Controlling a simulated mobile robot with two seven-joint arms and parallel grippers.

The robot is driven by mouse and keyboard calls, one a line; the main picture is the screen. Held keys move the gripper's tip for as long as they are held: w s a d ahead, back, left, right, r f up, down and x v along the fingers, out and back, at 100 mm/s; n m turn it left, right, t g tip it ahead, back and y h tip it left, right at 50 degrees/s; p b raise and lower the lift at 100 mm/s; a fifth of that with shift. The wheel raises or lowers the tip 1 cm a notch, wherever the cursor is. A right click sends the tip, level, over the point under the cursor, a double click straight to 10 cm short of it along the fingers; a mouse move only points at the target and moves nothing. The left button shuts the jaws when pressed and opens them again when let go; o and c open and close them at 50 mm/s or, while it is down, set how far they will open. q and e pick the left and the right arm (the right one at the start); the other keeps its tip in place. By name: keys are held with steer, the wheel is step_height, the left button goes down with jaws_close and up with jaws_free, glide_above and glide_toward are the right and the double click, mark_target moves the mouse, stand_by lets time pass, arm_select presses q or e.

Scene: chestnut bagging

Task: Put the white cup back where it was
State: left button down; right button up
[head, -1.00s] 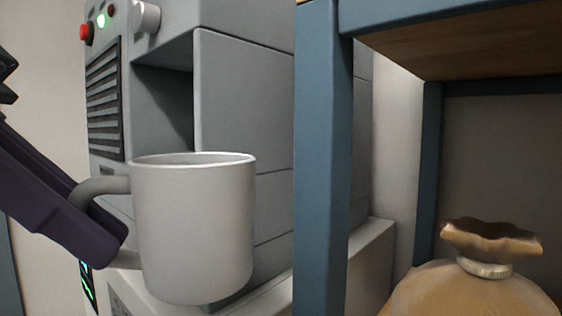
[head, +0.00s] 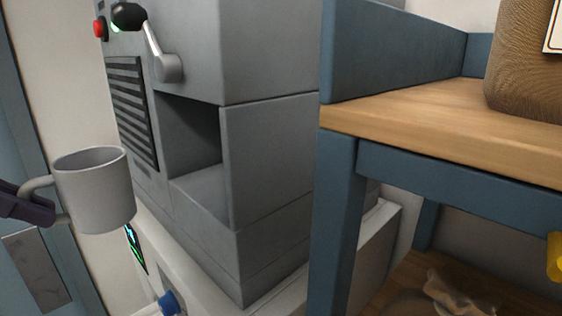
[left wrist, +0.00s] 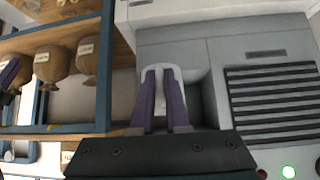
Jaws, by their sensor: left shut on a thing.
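The white cup (head: 96,195) is in the air at the left of the head view, upright and in front of the grey machine. My left gripper (head: 40,205) comes in from the left and is shut on the cup's handle. In the left wrist view the purple fingers of my left gripper (left wrist: 163,105) reach forward, with a white part of the cup (left wrist: 163,74) showing between and beyond them; most of the cup is hidden there. A purple part at the left edge of the wrist view looks like my right gripper (left wrist: 10,74); its jaws cannot be made out.
The grey machine (head: 268,165) has an open recess, a lever (head: 160,50) and a red button (head: 100,28). A blue-framed shelf with a wooden top (head: 420,120) stands at the right. Sacks (left wrist: 88,60) sit on the shelf in the left wrist view.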

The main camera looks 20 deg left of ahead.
mark_target(113, 151)
arm_select(q)
steer(key=shift+n, duration=0.3)
steer(key=w+b, duration=0.1)
steer(key=w+d+b, duration=0.1)
steer(key=w+b, duration=0.3)
steer(key=shift+w+d+f, duration=0.15)
steer(key=shift+w+d, duration=0.1)
steer(key=w+d, duration=0.1)
steer(key=w+d+p, duration=0.1)
steer(key=w, duration=0.1)
steer(key=w+d+r+p, duration=0.1)
steer(key=w, duration=0.1)
steer(key=w+b+x, duration=0.1)
steer(key=b+x, duration=0.3)
steer(key=x, duration=0.2)
steer(key=shift+w+d+r, duration=0.15)
steer(key=shift+d+r, duration=0.05)
steer(key=shift+f, duration=0.15)
steer(key=c, duration=0.9)
jaws_free()
